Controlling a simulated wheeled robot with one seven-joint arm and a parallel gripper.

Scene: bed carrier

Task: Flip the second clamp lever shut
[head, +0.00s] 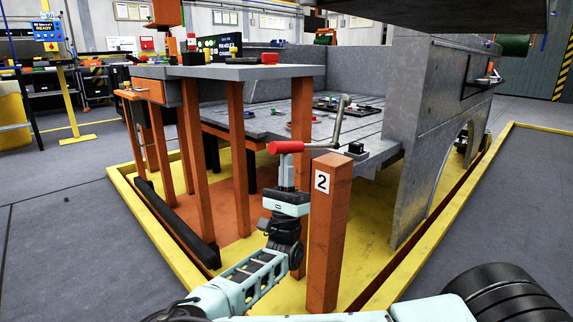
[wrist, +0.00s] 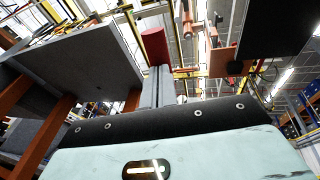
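The second clamp's lever has a red grip (head: 286,147) that points left, with a grey rod (head: 342,118) that bends up at its right end. The lever stands just above an orange post (head: 328,225) labelled 2. My gripper (head: 286,162) points upward from below, with its tips at the red grip. In the wrist view the red grip (wrist: 155,46) covers the tips of my gripper (wrist: 157,68). The visible parts of the two fingers lie close together. Whether they clasp the grip or only touch it is hidden.
A grey table (head: 225,72) on orange legs stands left of the post. The grey carrier bed (head: 265,118) lies behind, and a tall grey wall panel (head: 430,130) stands at right. A yellow border (head: 150,230) surrounds the fixture. Open grey floor (head: 70,230) lies at left.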

